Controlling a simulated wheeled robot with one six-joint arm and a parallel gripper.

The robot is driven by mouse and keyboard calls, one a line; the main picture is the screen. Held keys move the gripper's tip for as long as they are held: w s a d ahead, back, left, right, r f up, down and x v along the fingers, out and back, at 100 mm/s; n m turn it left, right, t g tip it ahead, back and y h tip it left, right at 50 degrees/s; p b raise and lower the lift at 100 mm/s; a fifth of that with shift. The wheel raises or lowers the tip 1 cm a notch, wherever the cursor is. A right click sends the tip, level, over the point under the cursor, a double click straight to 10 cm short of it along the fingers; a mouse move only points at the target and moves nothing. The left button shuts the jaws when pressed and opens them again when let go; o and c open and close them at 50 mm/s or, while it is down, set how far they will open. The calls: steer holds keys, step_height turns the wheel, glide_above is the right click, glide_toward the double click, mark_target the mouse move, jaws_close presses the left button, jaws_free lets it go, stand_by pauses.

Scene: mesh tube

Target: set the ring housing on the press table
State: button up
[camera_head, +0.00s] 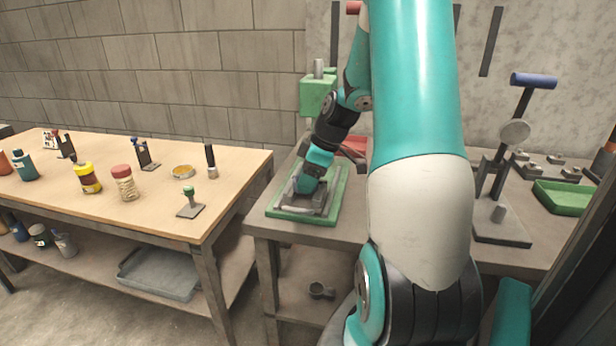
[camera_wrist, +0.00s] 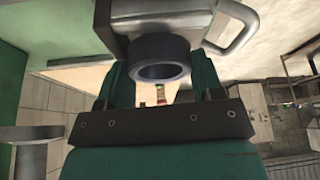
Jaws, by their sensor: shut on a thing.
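A dark ring-shaped part (camera_wrist: 160,72), which I take for the ring housing, sits between the two jaws of my gripper (camera_wrist: 161,84) in the wrist view. My gripper is shut on it. A grey metal block with a curved silver handle (camera_wrist: 243,27) shows just beyond the ring; whether they touch I cannot tell. In the head view my gripper (camera_head: 306,187) is low over the green press table (camera_head: 284,215) at the foot of the green press (camera_head: 317,97). There the ring is hidden by the gripper and grey metal parts.
A wooden bench (camera_head: 110,205) at left holds bottles, a jar (camera_head: 124,184), a brush (camera_head: 211,163) and a green-knobbed stamp (camera_head: 190,203). A lever press with a blue handle (camera_head: 534,80) and a green tray (camera_head: 563,198) stand at right. My arm hides the middle of the workbench.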

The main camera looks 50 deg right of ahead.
stand_by(0.6)
steer(key=o, duration=1.2)
steer(key=p+v, duration=0.1)
steer(key=v, duration=1.6)
steer(key=shift+r, duration=0.15)
steer(key=shift+s, duration=0.15)
